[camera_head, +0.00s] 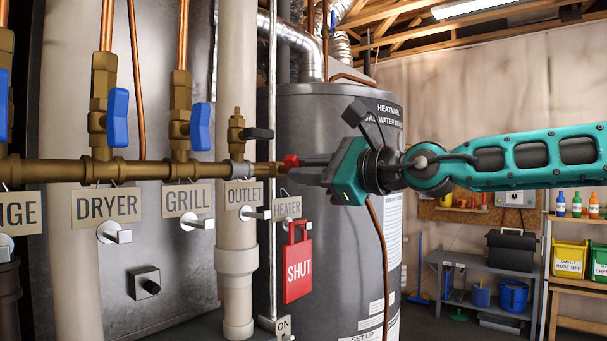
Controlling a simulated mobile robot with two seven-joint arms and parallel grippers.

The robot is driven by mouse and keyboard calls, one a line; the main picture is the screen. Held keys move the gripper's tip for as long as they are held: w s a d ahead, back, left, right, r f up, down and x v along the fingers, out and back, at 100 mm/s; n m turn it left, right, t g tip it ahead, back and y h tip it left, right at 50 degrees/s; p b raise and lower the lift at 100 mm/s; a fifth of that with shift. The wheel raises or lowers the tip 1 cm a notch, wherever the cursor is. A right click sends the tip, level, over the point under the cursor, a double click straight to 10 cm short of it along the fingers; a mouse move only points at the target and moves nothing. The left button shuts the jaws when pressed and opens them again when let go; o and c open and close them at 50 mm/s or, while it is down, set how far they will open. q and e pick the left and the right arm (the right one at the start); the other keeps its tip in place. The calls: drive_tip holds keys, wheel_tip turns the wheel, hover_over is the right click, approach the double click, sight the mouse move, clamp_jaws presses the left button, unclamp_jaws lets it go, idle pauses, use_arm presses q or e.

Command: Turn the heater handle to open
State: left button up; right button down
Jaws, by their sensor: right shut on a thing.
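The heater handle (291,161) is a small red part at the right end of the brass pipe (60,171), above the tag reading HEATER (287,206). My right gripper (302,168) reaches in from the right on a teal arm and is shut on the red handle. The fingers hide most of the handle and the valve behind it, so its exact angle cannot be told. A red tag reading SHUT (298,270) hangs below the HEATER tag. My left gripper is not in view.
Blue valve handles (118,117) stand along the pipe at left, and a black handle (257,133) sits above the OUTLET tag (244,193). A grey water heater tank (340,255) stands close behind my gripper. A grey bench (480,262) and shelves are farther right.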

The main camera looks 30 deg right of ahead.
drive_tip(key=shift+f, duration=0.1)
drive_tip(key=shift+n+b, duration=1.65)
drive_tip(key=shift+n, duration=0.75)
drive_tip(key=n+b, duration=0.1)
drive_tip(key=n, duration=0.3)
drive_tip(key=c, duration=1)
unclamp_jaws()
